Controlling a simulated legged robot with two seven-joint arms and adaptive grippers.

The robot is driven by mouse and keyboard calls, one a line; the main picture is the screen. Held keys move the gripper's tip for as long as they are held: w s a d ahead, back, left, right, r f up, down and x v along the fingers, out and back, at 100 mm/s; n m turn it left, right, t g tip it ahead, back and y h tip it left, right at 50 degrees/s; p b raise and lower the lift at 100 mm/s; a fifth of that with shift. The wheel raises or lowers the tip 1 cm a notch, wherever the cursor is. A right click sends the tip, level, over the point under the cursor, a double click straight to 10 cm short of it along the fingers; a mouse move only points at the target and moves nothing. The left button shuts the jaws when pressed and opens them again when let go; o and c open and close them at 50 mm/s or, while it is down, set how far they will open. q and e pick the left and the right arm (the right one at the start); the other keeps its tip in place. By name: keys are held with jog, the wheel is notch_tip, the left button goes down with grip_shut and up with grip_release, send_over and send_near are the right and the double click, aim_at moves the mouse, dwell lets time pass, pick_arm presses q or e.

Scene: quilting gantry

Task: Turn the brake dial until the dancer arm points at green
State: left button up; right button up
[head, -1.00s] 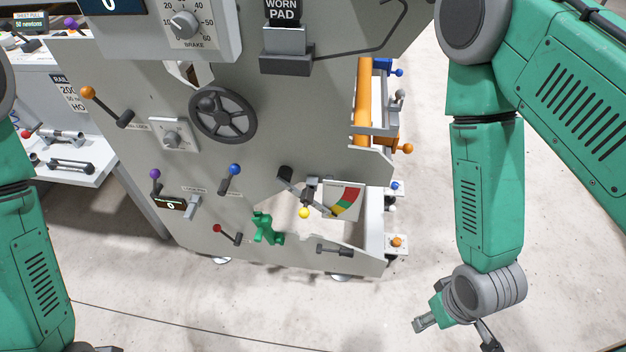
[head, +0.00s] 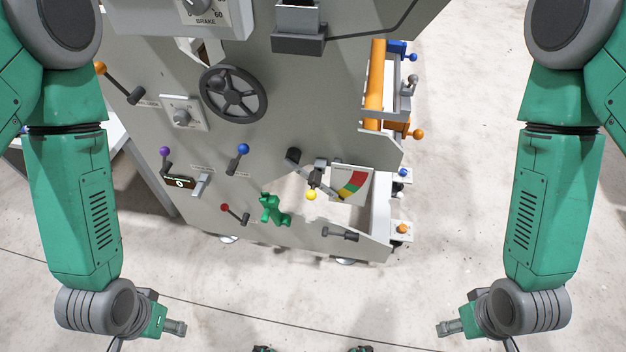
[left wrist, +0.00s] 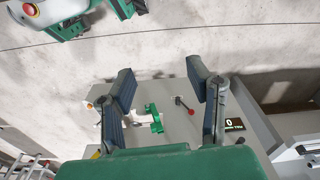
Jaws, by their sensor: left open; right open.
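The brake dial (head: 197,6) is a grey knob on a white scale plate, cut off by the top edge of the head view. The dancer arm (head: 305,166) is a dark link low on the grey panel, beside a white gauge card (head: 352,183) with red, yellow and green bands. Which band it points at is too small to tell. My left gripper (head: 146,338) is open and empty at the lower left, well below the dial. Its two fingers stand apart in the left wrist view (left wrist: 160,75). My right gripper (head: 481,338) is open and empty at the lower right.
The panel carries a handwheel (head: 234,94), an orange-knobbed lever (head: 118,82), a smaller dial (head: 181,117), a blue-knobbed lever (head: 240,155), a red-knobbed lever (head: 234,213) and a green fitting (head: 273,210). Orange and blue handles stick out at its right side. The floor before it is clear.

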pick_arm(q)
jog(key=shift+o, duration=0.4)
jog(key=shift+o, duration=0.8)
jog(key=n+t+h+p, duration=0.25)
jog(key=t+p, duration=0.55)
jog(key=t, duration=0.9)
send_near(193, 5)
jog(key=s+a, duration=0.1)
jog(key=s, duration=0.3)
jog(key=shift+m+h, duration=0.45)
jog(key=w, duration=0.4)
jog(key=w+d+b, duration=0.1)
jog(key=w, duration=0.3)
jog(key=w+d, duration=0.1)
jog(key=w, duration=0.3)
jog(key=shift+w+d, duration=0.15)
jog(key=shift+w, duration=0.6)
